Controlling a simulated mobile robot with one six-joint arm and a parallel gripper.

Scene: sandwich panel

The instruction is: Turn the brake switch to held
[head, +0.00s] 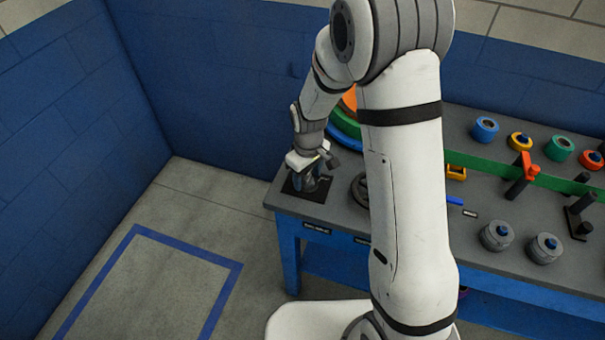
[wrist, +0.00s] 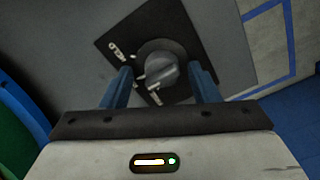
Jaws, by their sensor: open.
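The brake switch (wrist: 160,72) is a round grey knob with a raised grip bar, on a dark square plate (wrist: 190,38) with white lettering that is too blurred to read. In the wrist view my gripper (wrist: 160,84) is open, with one blue finger on each side of the knob; I cannot tell whether either touches it. In the head view my gripper (head: 316,176) is over the dark plate (head: 300,194) at the left front corner of the bench, and it hides the knob.
The blue bench (head: 287,200) has a grey top. Grey weights (head: 497,236), a red-topped post (head: 521,178), a green strip (head: 500,168) and coloured rolls (head: 485,130) stand to the right. Blue walls (head: 80,130) close the left and back. Floor in front-left is clear.

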